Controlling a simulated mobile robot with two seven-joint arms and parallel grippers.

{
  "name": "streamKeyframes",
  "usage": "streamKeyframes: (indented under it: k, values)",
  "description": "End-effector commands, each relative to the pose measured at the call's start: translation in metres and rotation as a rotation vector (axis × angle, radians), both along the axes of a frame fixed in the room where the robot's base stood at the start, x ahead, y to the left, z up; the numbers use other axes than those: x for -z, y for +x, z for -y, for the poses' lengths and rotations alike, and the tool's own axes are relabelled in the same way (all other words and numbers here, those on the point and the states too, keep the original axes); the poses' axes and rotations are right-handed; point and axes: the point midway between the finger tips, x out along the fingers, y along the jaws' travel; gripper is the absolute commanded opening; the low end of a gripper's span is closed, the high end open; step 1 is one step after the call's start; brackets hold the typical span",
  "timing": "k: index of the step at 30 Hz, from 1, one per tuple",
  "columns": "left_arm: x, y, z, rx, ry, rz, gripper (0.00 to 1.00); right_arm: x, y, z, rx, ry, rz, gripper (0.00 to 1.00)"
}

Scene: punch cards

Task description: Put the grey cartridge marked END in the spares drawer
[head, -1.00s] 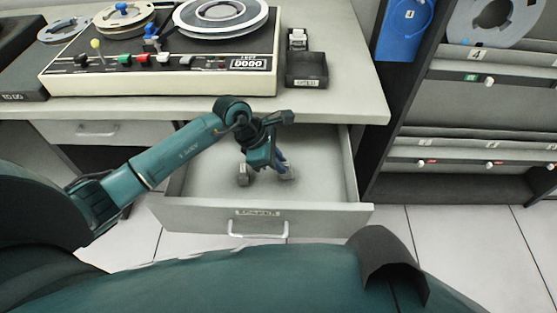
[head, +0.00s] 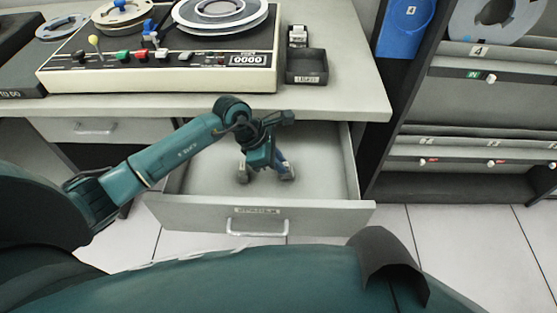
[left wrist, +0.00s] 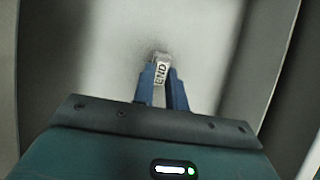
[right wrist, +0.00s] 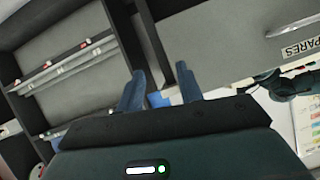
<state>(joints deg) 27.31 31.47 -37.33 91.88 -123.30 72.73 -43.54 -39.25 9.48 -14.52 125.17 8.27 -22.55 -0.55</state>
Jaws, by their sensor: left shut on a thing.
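The grey cartridge marked END (left wrist: 161,72) is between the blue fingers of my left gripper (left wrist: 160,78) in the left wrist view, its label facing the camera. The left gripper (head: 282,167) is shut on it and reaches down inside the open drawer in the head view. The cartridge's gap to the drawer floor is hard to judge.
The desk (head: 345,100) overhangs the back of the drawer. On it are a tape machine (head: 160,78) and a small black tray (head: 306,66). A dark shelf rack (head: 480,100) stands to the right. The drawer floor around my left gripper looks mostly clear.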

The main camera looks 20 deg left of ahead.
Motion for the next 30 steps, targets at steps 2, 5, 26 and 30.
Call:
streamKeyframes:
  k: [2, 5, 26, 30]
  values:
    - [0.003, 0.0003, -0.0002, 0.0, 0.0, 0.001, 0.0, 0.0029, 0.0, 0.0, 0.0, 0.0, 0.0, 0.36]
    - [0.0055, 0.0003, -0.0002, 0.0, 0.0, 0.001, 0.0, 0.0051, 0.0, 0.0, 0.0, 0.0, 0.0, 0.36]
    - [0.0072, -0.0001, -0.0002, 0.0, 0.001, 0.0, 0.31, 0.0061, 0.0, 0.0, 0.0, 0.0, 0.0, 0.36]
    - [0.0071, -0.0001, -0.0002, 0.0, 0.0, 0.0, 0.31, 0.0061, 0.0, 0.0, 0.0, 0.0, 0.0, 0.36]
